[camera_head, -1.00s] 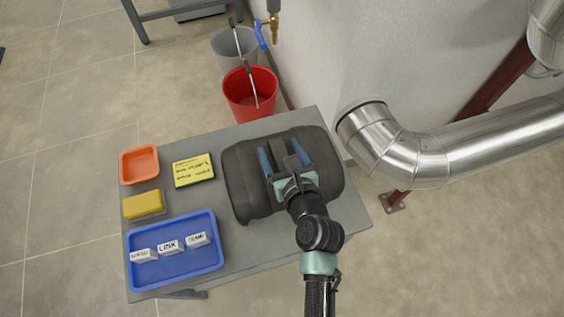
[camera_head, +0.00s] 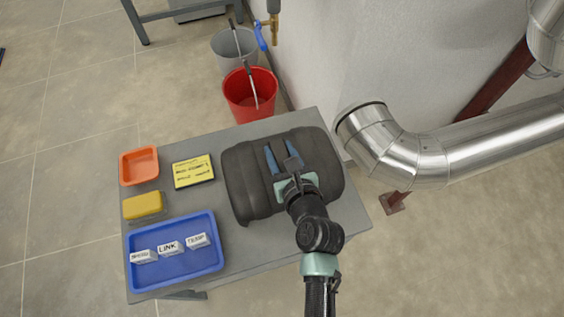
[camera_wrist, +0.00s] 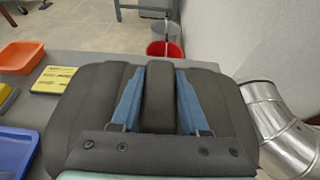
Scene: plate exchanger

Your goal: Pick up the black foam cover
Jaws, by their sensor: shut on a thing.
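The black foam cover (camera_head: 243,180) is a dark, rounded, padded piece on the right part of the grey table. It also fills the lower middle of the wrist view (camera_wrist: 85,107), with a raised central ridge and several dark snaps on its near flap. My gripper (camera_head: 282,157) is over the cover's middle. In the wrist view its two blue fingers (camera_wrist: 158,95) stand on either side of the raised ridge and are shut on it. The cover appears to rest on the table; its underside is hidden.
On the table (camera_head: 235,252) to the left are a blue tray (camera_head: 175,275) with labelled white blocks, a yellow sponge (camera_head: 143,204), an orange dish (camera_head: 139,165) and a yellow note pad (camera_head: 193,171). A metal pipe (camera_head: 400,150) is close at right. Red (camera_head: 250,98) and grey buckets stand behind.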

